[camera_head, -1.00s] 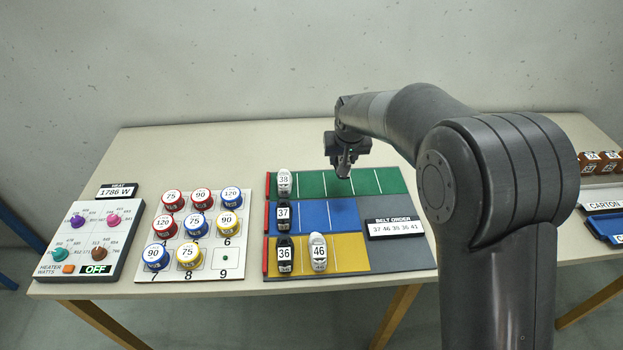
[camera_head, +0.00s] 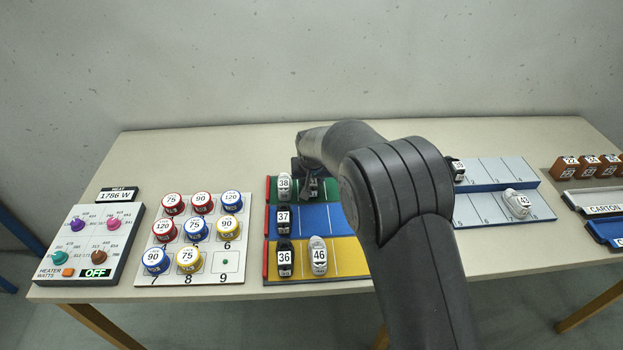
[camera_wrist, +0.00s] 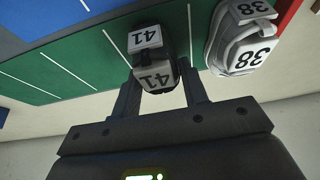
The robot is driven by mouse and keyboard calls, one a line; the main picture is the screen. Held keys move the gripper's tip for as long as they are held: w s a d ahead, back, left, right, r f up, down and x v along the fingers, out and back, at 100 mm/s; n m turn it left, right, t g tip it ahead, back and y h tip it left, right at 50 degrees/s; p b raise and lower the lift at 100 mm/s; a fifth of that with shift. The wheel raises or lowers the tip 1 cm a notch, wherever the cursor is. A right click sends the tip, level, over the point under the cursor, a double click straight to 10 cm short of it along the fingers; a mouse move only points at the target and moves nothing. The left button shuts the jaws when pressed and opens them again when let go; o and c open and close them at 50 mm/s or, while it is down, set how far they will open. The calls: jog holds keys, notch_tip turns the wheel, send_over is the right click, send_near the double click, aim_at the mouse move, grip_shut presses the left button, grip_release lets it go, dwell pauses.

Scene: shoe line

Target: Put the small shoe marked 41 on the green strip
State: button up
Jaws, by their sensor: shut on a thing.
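The shoe marked 41 (camera_wrist: 152,62) is dark with white number labels. In the wrist view it sits between the two fingers of my gripper (camera_wrist: 158,90), which is shut on it. It is over the green strip (camera_wrist: 75,65), beside the white shoe marked 38 (camera_wrist: 240,38). I cannot tell whether it touches the strip. In the head view my gripper (camera_head: 311,186) is over the green strip (camera_head: 331,196), just right of the shoe marked 38 (camera_head: 284,184). The shoe marked 41 is hard to make out there.
The blue strip (camera_head: 318,218) holds the dark shoe 37 (camera_head: 283,219). The yellow strip (camera_head: 346,256) holds dark shoe 36 (camera_head: 285,259) and white shoe 46 (camera_head: 318,255). A grey rack (camera_head: 490,207) with shoes stands right of my arm.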

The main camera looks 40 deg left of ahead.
jog(key=shift+f, duration=0.1)
jog(key=o, duration=1)
jog(key=v, duration=1.2)
